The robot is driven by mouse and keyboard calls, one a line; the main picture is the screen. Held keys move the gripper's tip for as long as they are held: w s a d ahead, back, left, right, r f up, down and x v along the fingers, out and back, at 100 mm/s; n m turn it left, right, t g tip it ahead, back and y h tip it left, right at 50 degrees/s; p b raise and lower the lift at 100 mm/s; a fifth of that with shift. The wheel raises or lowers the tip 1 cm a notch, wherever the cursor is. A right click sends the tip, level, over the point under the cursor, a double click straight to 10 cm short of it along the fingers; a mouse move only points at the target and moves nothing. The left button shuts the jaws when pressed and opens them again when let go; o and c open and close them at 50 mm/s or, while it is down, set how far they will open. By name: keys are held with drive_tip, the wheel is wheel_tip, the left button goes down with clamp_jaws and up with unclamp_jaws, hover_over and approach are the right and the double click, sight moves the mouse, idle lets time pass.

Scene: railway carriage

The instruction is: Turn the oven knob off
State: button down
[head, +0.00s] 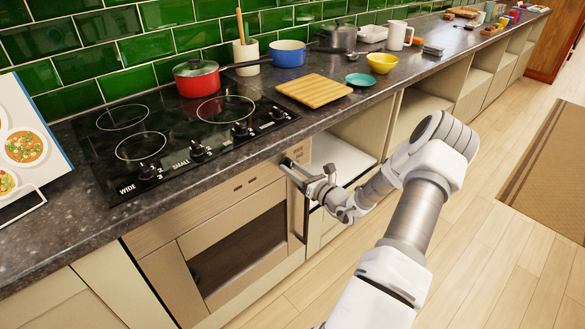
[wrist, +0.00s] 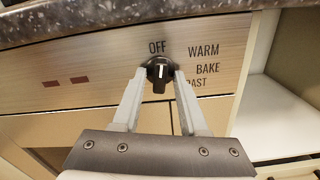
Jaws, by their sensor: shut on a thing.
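The oven knob (wrist: 159,68) is black and round with a raised grip, on the wood-toned oven panel (wrist: 100,62). It sits just below the word OFF, with WARM, BAKE and a partly covered label ending in AST to its right. A small light mark shows on the knob's face; its exact bearing is hard to tell. My gripper (wrist: 162,80) is shut on the knob, one finger on each side.
The dark counter (head: 330,113) edge runs just above my gripper. The black hob (head: 180,130) has several knobs of its own, with a red pot (head: 197,80) on it. Open shelves (head: 345,155) lie to the right of the oven.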

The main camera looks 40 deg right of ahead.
drive_tip(key=shift+n, duration=1.2)
drive_tip(key=c, duration=0.8)
unclamp_jaws()
drive_tip(key=shift+s, duration=0.1)
drive_tip(key=s+d+p, duration=0.1)
drive_tip(key=s, duration=1.6)
drive_tip(key=shift+d+p, duration=0.2)
drive_tip(key=shift+p, duration=0.1)
